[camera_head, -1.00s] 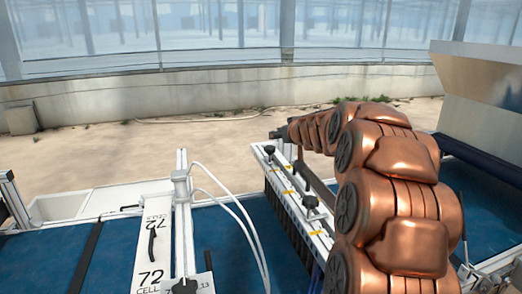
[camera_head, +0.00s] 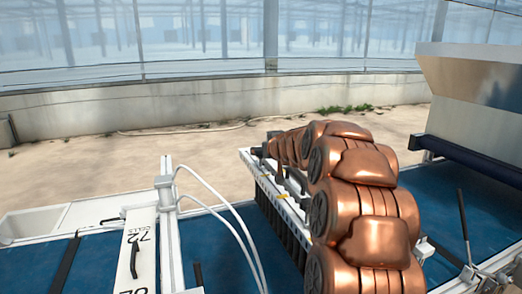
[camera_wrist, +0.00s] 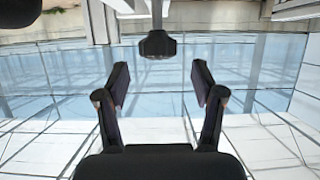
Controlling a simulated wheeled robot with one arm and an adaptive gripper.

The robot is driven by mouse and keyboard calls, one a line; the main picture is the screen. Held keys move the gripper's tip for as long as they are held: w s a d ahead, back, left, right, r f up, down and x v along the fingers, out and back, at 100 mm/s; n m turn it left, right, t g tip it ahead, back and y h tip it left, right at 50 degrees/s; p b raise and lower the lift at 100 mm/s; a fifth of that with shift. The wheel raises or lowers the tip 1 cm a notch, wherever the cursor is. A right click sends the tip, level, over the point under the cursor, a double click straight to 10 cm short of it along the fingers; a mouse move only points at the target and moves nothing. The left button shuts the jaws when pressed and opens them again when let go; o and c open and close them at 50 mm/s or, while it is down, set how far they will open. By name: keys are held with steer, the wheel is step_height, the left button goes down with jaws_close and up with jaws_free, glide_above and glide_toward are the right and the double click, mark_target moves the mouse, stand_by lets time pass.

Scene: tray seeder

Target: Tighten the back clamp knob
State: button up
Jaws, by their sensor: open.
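In the wrist view a black clamp knob (camera_wrist: 157,44) on a pale stem stands ahead of my gripper (camera_wrist: 160,77). My gripper is open and empty, with one finger to each side of the knob's line. The knob shows above the fingertips and is apart from them. In the head view my copper arm reaches over the white seeder rail (camera_head: 250,166) to its far end. It hides much of the rail, and I cannot clearly make out the fingers or the knob there.
A blue belt (camera_head: 105,262) runs beneath the rail. A white post (camera_head: 168,225) with pale hoses stands left of it, beside a label plate (camera_head: 138,245) marked 72 cells. A grey hopper (camera_head: 475,95) stands at the right. A dark blob shows at the wrist view's top left.

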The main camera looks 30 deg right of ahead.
steer(key=x, duration=0.2)
steer(key=shift+w+d+p, duration=0.15)
steer(key=shift+w+p, duration=0.2)
steer(key=shift+w, duration=0.05)
steer(key=shift+x, duration=0.95)
steer(key=shift+s+f, duration=0.1)
steer(key=shift+f, duration=0.05)
steer(key=shift+c, duration=0.2)
steer(key=c, duration=1.1)
